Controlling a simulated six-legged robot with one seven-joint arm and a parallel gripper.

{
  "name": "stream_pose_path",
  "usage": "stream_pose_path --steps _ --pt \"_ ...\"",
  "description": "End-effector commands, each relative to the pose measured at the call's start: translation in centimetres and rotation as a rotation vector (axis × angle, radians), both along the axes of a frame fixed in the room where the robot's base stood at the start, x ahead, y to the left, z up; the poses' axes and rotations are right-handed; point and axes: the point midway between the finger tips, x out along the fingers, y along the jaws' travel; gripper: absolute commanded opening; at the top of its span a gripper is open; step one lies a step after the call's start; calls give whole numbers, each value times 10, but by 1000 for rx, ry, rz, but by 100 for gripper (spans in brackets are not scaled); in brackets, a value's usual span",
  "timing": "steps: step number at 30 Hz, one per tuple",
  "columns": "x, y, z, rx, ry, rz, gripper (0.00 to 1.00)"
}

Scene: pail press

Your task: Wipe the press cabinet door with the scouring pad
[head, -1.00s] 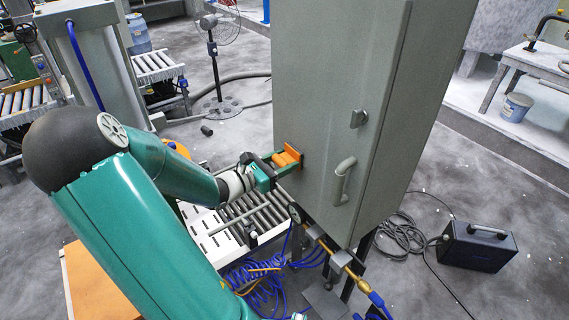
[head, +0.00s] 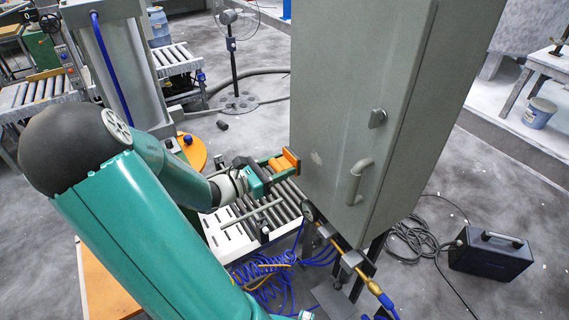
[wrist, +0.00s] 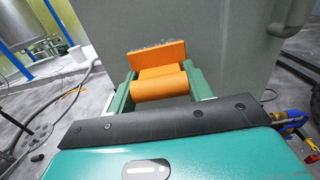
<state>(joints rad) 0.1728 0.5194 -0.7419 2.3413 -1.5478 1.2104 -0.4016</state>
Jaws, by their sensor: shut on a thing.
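The press cabinet (head: 345,70) is tall and grey-green. Its door carries a D-shaped handle (head: 358,182) and a small latch (head: 377,118). A pale patch (head: 316,157) shows on the door's lower left. My gripper (head: 279,166) is shut on the orange grip of the scouring pad (head: 290,158), just left of the patch. In the wrist view my gripper (wrist: 160,82) has a finger at each end of the rounded grip. The pad's orange backing (wrist: 156,54) stands beyond it, facing the door. The pad seems slightly off the door; its working face is mostly hidden.
A roller conveyor (head: 285,205) lies below my gripper. Blue coiled hoses (head: 262,272) and a brass fitting with a pipe (head: 352,262) are under the cabinet. A black case (head: 490,252) with cables sits on the floor at right. A fan (head: 233,60) stands behind.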

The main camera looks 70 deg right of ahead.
Motion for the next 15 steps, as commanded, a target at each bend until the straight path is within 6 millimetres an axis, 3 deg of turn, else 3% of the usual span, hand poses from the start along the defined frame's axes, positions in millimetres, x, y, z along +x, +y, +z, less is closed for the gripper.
stream_pose_path --steps 8,15 --pt "1 1 0 0 0 1 26" --pt "14 15 0 1 1 3 26"
